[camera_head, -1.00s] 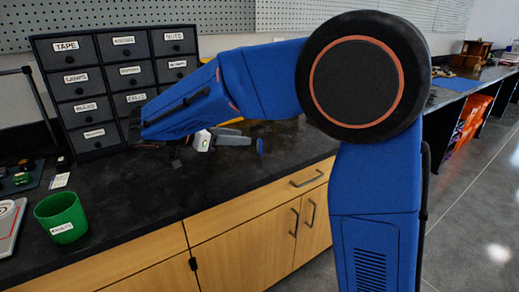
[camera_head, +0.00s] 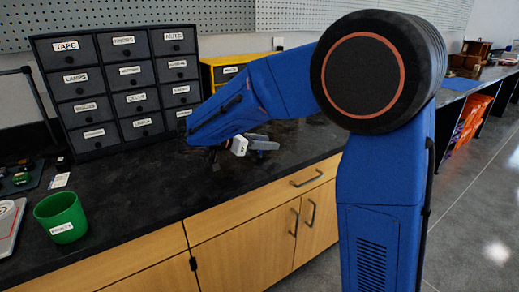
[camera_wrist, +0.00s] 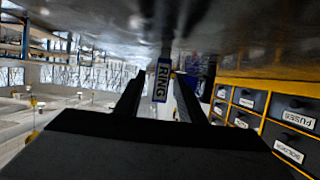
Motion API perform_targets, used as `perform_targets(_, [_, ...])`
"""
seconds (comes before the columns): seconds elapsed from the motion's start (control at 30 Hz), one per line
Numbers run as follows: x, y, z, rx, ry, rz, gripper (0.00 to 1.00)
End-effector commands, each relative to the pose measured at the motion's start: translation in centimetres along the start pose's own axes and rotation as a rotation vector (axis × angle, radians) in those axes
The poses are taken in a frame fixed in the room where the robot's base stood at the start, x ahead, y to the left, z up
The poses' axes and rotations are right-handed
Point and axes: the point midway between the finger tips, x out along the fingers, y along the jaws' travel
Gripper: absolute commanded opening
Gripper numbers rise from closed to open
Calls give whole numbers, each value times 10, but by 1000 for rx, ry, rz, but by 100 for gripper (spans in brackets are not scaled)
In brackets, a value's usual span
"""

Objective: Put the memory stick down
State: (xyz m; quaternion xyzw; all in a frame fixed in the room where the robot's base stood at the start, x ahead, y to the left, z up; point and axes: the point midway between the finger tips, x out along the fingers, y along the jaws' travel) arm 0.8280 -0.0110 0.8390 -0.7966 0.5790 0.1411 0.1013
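My gripper (camera_head: 268,146) is low over the dark counter, right of the grey drawer cabinet, and points right. In the wrist view its two dark fingers (camera_wrist: 160,82) stand apart. No memory stick can be made out for certain in the head view, where my arm hides part of the counter.
The grey drawer cabinet (camera_head: 102,80) and a yellow-framed drawer cabinet (camera_head: 212,72) stand at the back; yellow-framed drawers (camera_wrist: 255,100) also fill the wrist view's right side. A green cup (camera_head: 61,215) stands at front left. The counter's front middle (camera_head: 150,190) is clear.

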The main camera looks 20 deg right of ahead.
Motion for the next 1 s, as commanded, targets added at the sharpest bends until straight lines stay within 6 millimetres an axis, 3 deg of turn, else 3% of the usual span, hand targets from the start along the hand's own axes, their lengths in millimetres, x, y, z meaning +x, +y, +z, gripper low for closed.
perform_targets(0.1, [12,0,-1,2,-1,1,36])
perform_targets(0.33, [14,0,0,2,-1,0,36])
perform_targets(0.5, [14,0,-1,2,-1,0,0])
perform_targets(0.83, [14,0,-2,2,-1,-1,0])
perform_targets(1.0, [8,0,-17,5,-2,-2,0])
